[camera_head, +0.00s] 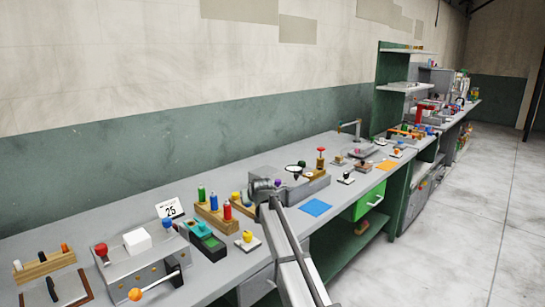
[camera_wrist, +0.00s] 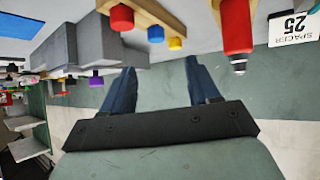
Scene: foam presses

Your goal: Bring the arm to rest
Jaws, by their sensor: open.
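My arm (camera_head: 288,240) reaches up from the bottom of the head view over the front of the bench. Its end, with my gripper, is at about the middle of the bench, beside a wooden rack and a grey press; the fingers are not clear there. In the wrist view, which is upside down, my gripper (camera_wrist: 162,82) shows two dark blue fingers spread apart. The gap between them is empty, with the green lower wall behind.
The grey bench (camera_head: 100,231) holds a wooden rack (camera_head: 214,222) of coloured bottles, a grey press (camera_head: 305,188), a white "25" sign (camera_head: 171,211) and a blue mat (camera_head: 315,206). A green drawer (camera_head: 368,202) stands open at the front. Floor (camera_head: 450,230) at right is clear.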

